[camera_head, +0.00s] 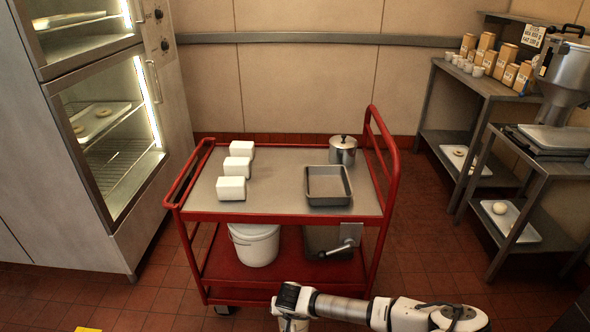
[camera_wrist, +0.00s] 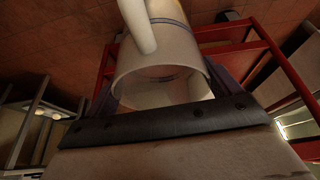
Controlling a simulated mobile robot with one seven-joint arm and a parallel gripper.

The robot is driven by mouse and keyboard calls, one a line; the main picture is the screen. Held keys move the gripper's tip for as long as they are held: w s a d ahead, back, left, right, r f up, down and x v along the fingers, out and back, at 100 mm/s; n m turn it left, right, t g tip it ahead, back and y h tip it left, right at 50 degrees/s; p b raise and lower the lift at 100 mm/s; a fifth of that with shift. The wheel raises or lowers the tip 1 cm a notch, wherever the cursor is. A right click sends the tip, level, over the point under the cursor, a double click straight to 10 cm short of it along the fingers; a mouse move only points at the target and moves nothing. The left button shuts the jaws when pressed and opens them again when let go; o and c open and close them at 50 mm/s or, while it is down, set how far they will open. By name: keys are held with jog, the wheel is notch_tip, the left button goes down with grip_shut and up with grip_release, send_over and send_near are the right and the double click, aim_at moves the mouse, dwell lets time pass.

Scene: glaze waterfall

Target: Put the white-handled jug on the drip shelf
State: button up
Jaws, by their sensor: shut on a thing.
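The white-handled jug (camera_wrist: 172,85) is in my gripper; in the wrist view it is a pale cylinder with a thin blue-grey band and a white handle (camera_wrist: 138,25). In the head view, a pale part of the jug (camera_head: 292,325) shows below my gripper (camera_head: 292,305), at the bottom edge. My gripper is shut on the jug, in front of the red trolley and apart from it. The trolley's red lower shelf (camera_head: 215,268) and the shelves of the right-hand stands are in view; I cannot tell which one is the drip shelf.
The trolley top (camera_head: 270,185) bears white blocks (camera_head: 238,167), a grey tray (camera_head: 327,201) and a lidded metal pot (camera_head: 343,150). A white bucket (camera_head: 255,243) stands below. A glass-doored cabinet (camera_head: 110,150) is at left. A metal hopper (camera_head: 566,70) stands at right. Tiled floor is free between.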

jog(key=s+v, duration=0.1)
jog(key=v, duration=0.4)
jog(key=x, duration=0.4)
jog(key=shift+d+f, duration=0.15)
jog(key=shift+f, duration=0.15)
jog(key=shift+w, duration=0.1)
